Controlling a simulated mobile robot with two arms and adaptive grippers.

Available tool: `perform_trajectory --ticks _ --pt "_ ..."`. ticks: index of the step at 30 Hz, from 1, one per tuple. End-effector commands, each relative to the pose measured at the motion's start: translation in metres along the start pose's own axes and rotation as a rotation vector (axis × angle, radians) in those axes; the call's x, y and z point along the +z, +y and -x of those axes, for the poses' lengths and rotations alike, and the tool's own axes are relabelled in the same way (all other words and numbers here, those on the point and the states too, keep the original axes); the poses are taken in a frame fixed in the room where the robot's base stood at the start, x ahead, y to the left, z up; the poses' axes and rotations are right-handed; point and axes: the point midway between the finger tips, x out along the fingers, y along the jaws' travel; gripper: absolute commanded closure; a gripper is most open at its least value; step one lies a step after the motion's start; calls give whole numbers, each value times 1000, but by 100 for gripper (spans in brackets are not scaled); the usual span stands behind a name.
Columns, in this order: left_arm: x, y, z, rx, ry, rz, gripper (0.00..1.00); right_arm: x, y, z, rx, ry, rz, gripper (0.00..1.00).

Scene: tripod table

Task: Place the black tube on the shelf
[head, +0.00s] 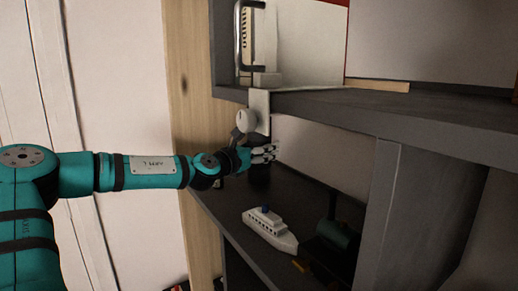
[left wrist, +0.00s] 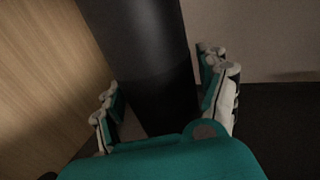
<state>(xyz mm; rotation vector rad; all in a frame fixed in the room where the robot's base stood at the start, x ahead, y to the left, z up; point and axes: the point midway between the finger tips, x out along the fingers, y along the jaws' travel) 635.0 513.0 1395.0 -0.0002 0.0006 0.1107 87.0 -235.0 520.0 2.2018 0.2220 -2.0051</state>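The black tube (left wrist: 150,60) stands between the two fingers of my left gripper (left wrist: 163,88) in the left wrist view, leaning slightly in the picture. The fingers are spread, one on each side of the tube, with narrow gaps beside it, so it does not look clamped. In the head view my left gripper (head: 266,153) reaches in over the lower shelf (head: 230,205), near its left end. The dark tube (head: 260,176) shows there only partly, below the fingers. Its upper part is hard to make out. My right gripper is not in view.
A white toy ship (head: 269,229) sits on the lower shelf, nearer the front. A dark green object (head: 333,235) lies to its right. The upper shelf (head: 400,112) overhangs the gripper, with a white clamp-like piece (head: 259,108) at its edge. A wooden post (head: 190,100) stands at left.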

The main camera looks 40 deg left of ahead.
Motion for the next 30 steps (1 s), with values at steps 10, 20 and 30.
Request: perform_trajectory --ticks 10,20,30 --pt "2 0 0 0 0 0 13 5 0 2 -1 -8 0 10" --pt "5 1 20 1 -6 1 13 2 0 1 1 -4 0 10" --pt "3 -1 54 -1 -5 -2 13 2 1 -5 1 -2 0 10"
